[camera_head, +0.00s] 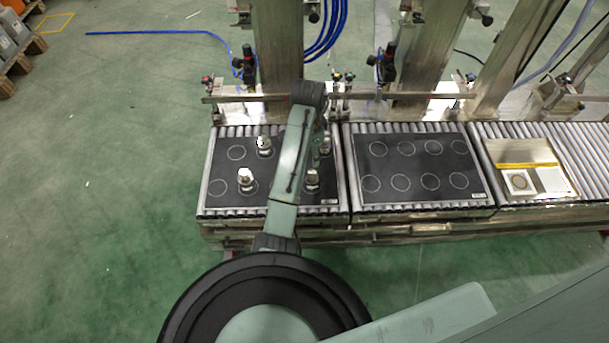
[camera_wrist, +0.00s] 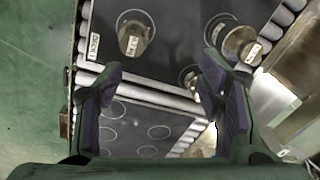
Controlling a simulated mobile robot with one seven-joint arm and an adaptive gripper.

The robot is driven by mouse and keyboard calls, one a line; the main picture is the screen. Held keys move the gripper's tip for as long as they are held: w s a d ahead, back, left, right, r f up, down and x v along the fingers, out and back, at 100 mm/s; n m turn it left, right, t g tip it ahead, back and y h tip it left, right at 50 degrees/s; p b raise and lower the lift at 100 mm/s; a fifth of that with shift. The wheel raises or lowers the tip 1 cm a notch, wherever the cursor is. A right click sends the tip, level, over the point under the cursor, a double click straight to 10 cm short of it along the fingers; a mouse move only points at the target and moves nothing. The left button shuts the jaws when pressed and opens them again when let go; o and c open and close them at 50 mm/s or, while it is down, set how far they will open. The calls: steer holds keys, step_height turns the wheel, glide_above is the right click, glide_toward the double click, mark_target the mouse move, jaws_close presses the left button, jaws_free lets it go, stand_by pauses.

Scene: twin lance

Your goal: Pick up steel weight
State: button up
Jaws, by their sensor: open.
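Several steel weights with knobbed tops stand on the left black mat (camera_head: 222,170). In the head view one weight (camera_head: 264,147) is at the back and another weight (camera_head: 246,180) is at the front left. A third weight (camera_head: 312,181) is beside my arm, partly covered by it. In the wrist view a labelled weight (camera_wrist: 135,40) is at the top left, and another weight (camera_wrist: 240,43) is at the top right. A smaller visible one (camera_wrist: 191,78) is partly hidden by the right finger. My gripper (camera_wrist: 162,68) is open and empty, with rollers and mat between its fingers.
A middle mat (camera_head: 415,163) with printed circles is empty on the roller conveyor (camera_head: 348,180). A tray (camera_head: 525,168) with a yellow strip lies farther right. Metal posts (camera_head: 277,50) and valves stand behind. The green floor at left is mostly clear.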

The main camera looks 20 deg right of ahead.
mark_target(312, 179)
steer(key=s+f, duration=0.1)
steer(key=s+f+g, duration=0.1)
steer(key=s, duration=0.1)
steer(key=shift+s+d+m+y, duration=0.1)
steer(key=shift+d+m+y, duration=0.05)
steer(key=shift+m+y, duration=0.2)
step_height(312, 179, down, 4)
steer(key=shift+r, duration=0.15)
steer(key=shift+f+p, duration=0.35)
steer(key=shift+f, duration=2.7)
steer(key=shift+c, duration=0.3)
jaws_close()
steer(key=shift+w+r, duration=0.1)
steer(key=shift+w, duration=0.1)
